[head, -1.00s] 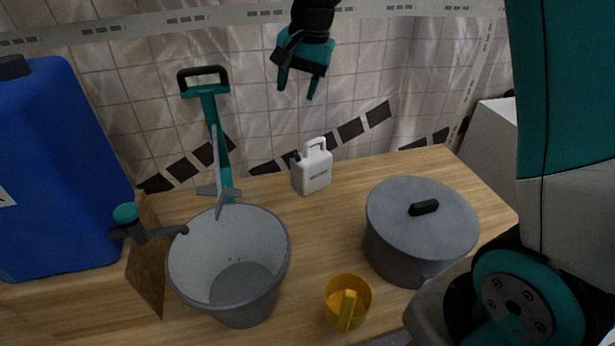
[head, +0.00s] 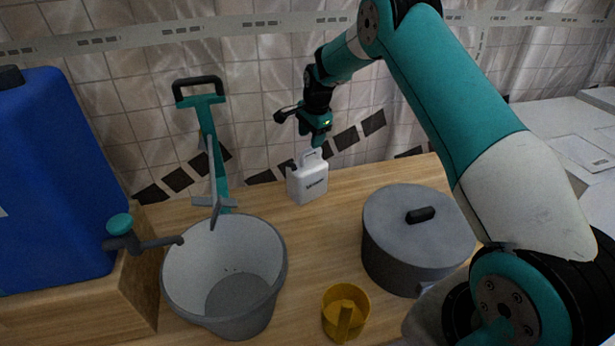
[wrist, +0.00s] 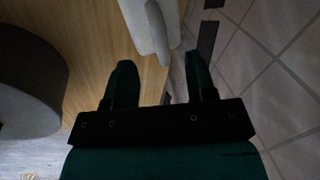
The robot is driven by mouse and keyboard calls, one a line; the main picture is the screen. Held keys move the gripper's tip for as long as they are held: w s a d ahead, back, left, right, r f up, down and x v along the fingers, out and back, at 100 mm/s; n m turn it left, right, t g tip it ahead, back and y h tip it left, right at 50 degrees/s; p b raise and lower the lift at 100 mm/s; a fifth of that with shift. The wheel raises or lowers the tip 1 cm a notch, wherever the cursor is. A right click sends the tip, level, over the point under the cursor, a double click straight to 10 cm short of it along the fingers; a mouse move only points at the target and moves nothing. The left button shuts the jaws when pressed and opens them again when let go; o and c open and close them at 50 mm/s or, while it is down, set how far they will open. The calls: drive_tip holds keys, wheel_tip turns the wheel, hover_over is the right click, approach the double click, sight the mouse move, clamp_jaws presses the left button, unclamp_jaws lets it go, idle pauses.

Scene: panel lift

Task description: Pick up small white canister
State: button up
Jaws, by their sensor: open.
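The small white canister (head: 308,182) stands upright on the wooden counter, near its back edge by the tiled wall. My gripper (head: 318,142) is just above the canister's handle in the head view, pointing down. In the wrist view my gripper (wrist: 160,82) shows two separated green fingers with nothing between them. The canister (wrist: 146,22) is ahead of the fingertips there, at the top edge and partly cut off.
A grey lidded pot (head: 418,245) stands right of the canister. A grey bucket (head: 225,275), a yellow cup (head: 345,308) and a blue tank (head: 55,190) with a tap are on the left and front. A teal-handled tool (head: 219,150) stands behind the bucket. The counter (head: 310,240) between is clear.

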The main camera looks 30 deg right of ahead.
sight(308, 150)
drive_tip(key=shift+w+a+f+p, duration=0.15)
drive_tip(key=shift+f+p, duration=0.15)
drive_tip(key=shift+f, duration=0.65)
drive_tip(key=shift+w+f+p, duration=0.2)
drive_tip(key=shift+f+p, duration=0.15)
drive_tip(key=shift+f, duration=0.65)
drive_tip(key=shift+w+a+f+p, duration=0.15)
drive_tip(key=shift+f+p, duration=0.15)
drive_tip(key=shift+f, duration=0.65)
clamp_jaws()
drive_tip(key=shift+r, duration=0.1)
